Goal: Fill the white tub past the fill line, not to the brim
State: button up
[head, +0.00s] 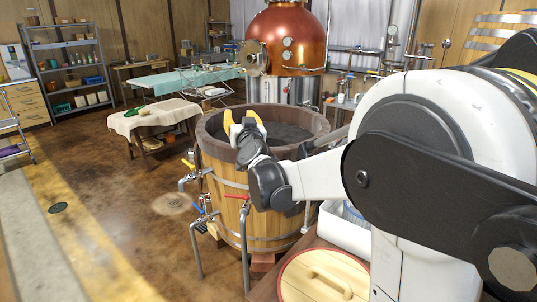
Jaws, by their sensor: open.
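A white tub (338,234) stands low at the right of the wooden vat, largely hidden behind my arm. Something bluish shows inside it, but I cannot make out a fill line or a level. The large wooden vat (222,160) holds a dark surface inside its rim. Pipes with yellow (188,164), blue (198,210) and red (237,197) tap handles come off its front left side. My gripper (246,120), with yellow fingers, is open and empty, in front of the vat's opening in this view. Whether it is above or inside the rim is unclear.
A round wooden lid (322,277) with a handle lies at the bottom, near my arm. A cloth-covered low table (155,117) stands left of the vat. A copper still (290,38) rises behind it. The brown floor (110,190) at left is mostly clear.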

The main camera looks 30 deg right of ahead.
jog(key=w+d+f+m+g+h, duration=0.2)
jog(key=d+f+m+h, duration=0.25)
jog(key=d, duration=0.35)
jog(key=w+d+f+m+g+h, duration=0.25)
jog(key=d+f+h, duration=0.25)
jog(key=d, duration=0.3)
jog(key=s+d+f+m+g+h+b, duration=0.1)
jog(key=s+d+f+m+g, duration=0.15)
jog(key=d+f, duration=0.4)
jog(key=s+d+f+m+g+h+b, duration=0.15)
jog(key=d+f+g, duration=0.25)
jog(key=f, duration=0.6)
jog(key=shift+m, duration=0.4)
jog(key=x, duration=0.3)
jog(key=b+x, duration=0.1)
jog(key=x, duration=0.2)
jog(key=b+x, duration=0.1)
jog(key=x, duration=0.2)
jog(key=shift+s+d+r, duration=0.1)
jog(key=shift+s+d, duration=0.1)
jog(key=shift+s, duration=0.2)
jog(key=shift+w+d+r, duration=0.15)
jog(key=shift+w+d, duration=0.05)
jog(key=shift+d, duration=0.3)
grip_shut()
